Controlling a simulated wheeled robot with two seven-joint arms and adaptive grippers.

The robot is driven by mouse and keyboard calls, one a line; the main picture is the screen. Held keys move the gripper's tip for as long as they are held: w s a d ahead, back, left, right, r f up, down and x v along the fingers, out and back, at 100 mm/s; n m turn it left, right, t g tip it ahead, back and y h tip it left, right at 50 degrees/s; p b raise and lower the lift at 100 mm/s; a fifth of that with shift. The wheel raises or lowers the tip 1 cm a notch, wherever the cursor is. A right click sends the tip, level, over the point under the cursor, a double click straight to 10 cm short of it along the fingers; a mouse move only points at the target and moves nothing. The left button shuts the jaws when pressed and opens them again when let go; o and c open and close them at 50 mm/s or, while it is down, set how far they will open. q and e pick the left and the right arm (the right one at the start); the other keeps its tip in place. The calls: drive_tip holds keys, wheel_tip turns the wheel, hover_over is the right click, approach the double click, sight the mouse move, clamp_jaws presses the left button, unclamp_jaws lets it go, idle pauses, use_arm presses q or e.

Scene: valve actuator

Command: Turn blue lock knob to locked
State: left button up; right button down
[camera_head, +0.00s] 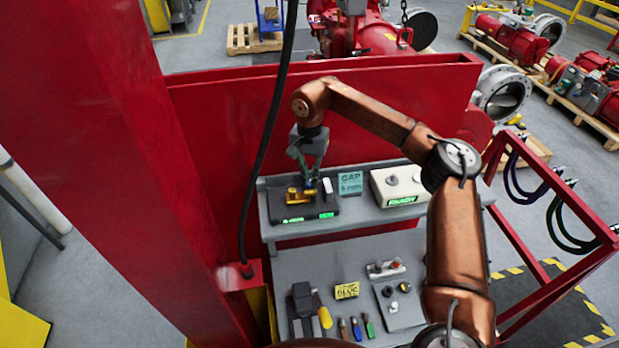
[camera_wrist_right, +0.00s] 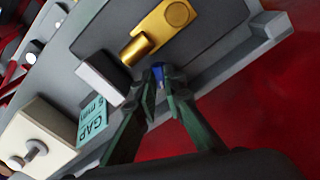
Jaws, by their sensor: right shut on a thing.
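The blue lock knob (camera_wrist_right: 157,70) is small and shows in the right wrist view between my fingertips, beside a gold cylinder and bracket (camera_wrist_right: 162,28) on a dark fixture. My right gripper (camera_wrist_right: 160,84) is shut on the knob, its green-grey fingers on either side of it. In the head view my right gripper (camera_head: 310,180) reaches down from above onto the fixture (camera_head: 320,208) on the grey shelf. The fingers mostly hide the knob there, and its turn angle cannot be read. My left gripper is not in view.
A teal "GAP 5 mm" note (camera_head: 350,183) and a cream box (camera_head: 402,184) with a green "READY" display stand right of the fixture. A red panel (camera_head: 235,130) rises behind.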

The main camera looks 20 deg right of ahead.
drive_tip(key=m, duration=0.6)
drive_tip(key=shift+r+m, duration=0.1)
drive_tip(key=shift+m, duration=0.2)
drive_tip(key=m, duration=0.6)
drive_tip(key=shift+r, duration=0.1)
idle(0.3)
drive_tip(key=c, duration=2.1)
unclamp_jaws()
drive_tip(key=shift+a, duration=0.1)
drive_tip(key=shift+o, duration=0.4)
